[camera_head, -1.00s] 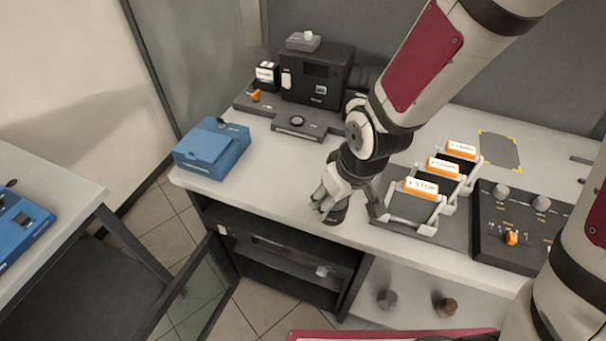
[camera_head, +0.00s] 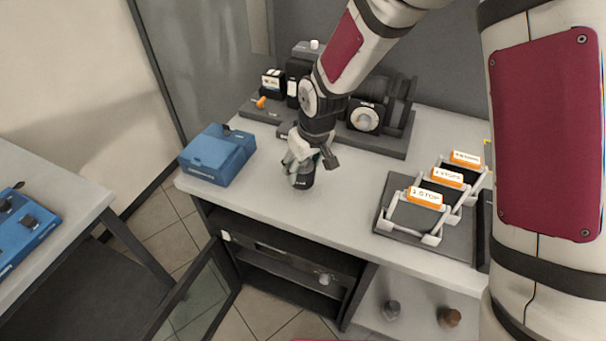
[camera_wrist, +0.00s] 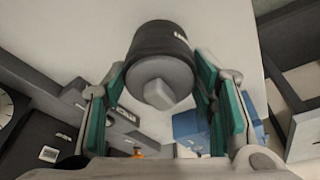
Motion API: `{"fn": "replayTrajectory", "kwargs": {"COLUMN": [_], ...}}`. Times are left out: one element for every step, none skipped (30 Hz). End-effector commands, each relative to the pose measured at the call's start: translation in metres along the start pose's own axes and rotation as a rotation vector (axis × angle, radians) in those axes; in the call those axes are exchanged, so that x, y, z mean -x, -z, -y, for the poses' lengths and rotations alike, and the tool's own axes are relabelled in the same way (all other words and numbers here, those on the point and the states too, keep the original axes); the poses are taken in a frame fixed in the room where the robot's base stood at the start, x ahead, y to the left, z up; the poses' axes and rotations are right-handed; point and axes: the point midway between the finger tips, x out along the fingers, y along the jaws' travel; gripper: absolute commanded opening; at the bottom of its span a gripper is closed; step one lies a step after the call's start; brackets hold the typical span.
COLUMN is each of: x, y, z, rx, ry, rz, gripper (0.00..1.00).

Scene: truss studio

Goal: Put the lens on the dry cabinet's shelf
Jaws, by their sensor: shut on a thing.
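A dark cylindrical lens (camera_head: 303,176) is held between the fingers of my gripper (camera_head: 301,160) above the front part of the white worktop. In the wrist view the lens (camera_wrist: 162,62) shows its grey end cap with a square knob, and the green-padded fingers of my gripper (camera_wrist: 163,100) close on both sides of it. The dry cabinet (camera_head: 215,214) is the dark open box under the worktop at left. Its glass door (camera_head: 190,295) stands open towards the front. Its shelf (camera_head: 285,268) shows inside, with a small light knobbed thing (camera_head: 325,279) near its right end.
A blue case (camera_head: 217,153) sits at the worktop's left end. A dark projector-like device (camera_head: 365,115) stands behind my gripper. A rack with several orange-labelled filters (camera_head: 425,197) is to the right. Two small knobs (camera_head: 449,317) show on a lower white surface. Worktop between is clear.

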Motion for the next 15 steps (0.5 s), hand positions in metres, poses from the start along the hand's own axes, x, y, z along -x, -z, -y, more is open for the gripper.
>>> {"fn": "replayTrajectory", "kwargs": {"x": [-0.002, -0.004, -0.007, -0.010, -0.014, -0.019, -0.022, -0.026, -0.029, -0.031, -0.033, -0.033, -0.033, -0.033, -0.033], "y": [0.000, -0.001, -0.002, -0.003, -0.005, -0.006, -0.007, -0.008, -0.009, -0.009, -0.009, -0.009, -0.009, -0.009, -0.009], "z": [0.000, 0.000, 0.000, 0.000, 0.000, 0.001, 0.001, 0.001, 0.001, 0.000, 0.000, 0.000, 0.000, 0.000, 0.000], "rx": [0.000, 0.000, 0.000, 0.000, 0.000, -0.001, -0.001, -0.001, -0.001, -0.001, -0.001, -0.001, -0.001, -0.001, -0.001], "ry": [0.000, 0.000, 0.000, 0.000, 0.000, 0.000, 0.000, 0.001, 0.000, 0.000, 0.000, 0.000, 0.000, -0.001, -0.001], "rz": [0.000, 0.001, 0.001, 0.002, 0.003, 0.003, 0.002, 0.003, 0.001, 0.000, -0.001, -0.001, -0.002, -0.002, -0.002], "gripper": [0.04, 0.04, 0.04, 0.04, 0.04, 0.04, 0.04, 0.04, 0.04, 0.04, 0.04, 0.04, 0.04, 0.04, 0.04]}}
